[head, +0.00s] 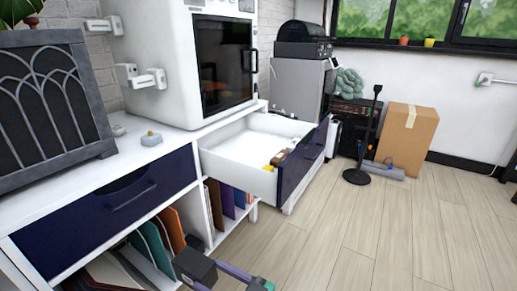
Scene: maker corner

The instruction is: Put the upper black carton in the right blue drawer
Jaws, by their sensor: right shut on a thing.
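The right blue drawer (302,160) is pulled out of the white cabinet and open at the top. Inside it lie a small yellow thing and a brown and dark thing near its front. My right gripper (207,272) is low at the bottom edge, in front of the cabinet's shelves and below the drawer. Its purple fingers are shut on a small black box, which looks like the black carton (193,264). Part of the gripper is cut off by the frame. My left gripper is not in view.
The left blue drawer (115,205) is shut. Folders stand in the open shelves below. A white machine (170,55) and a dark arched panel (45,105) stand on the cabinet. A cardboard box (408,140) and a black stand (369,140) are behind. The floor on the right is clear.

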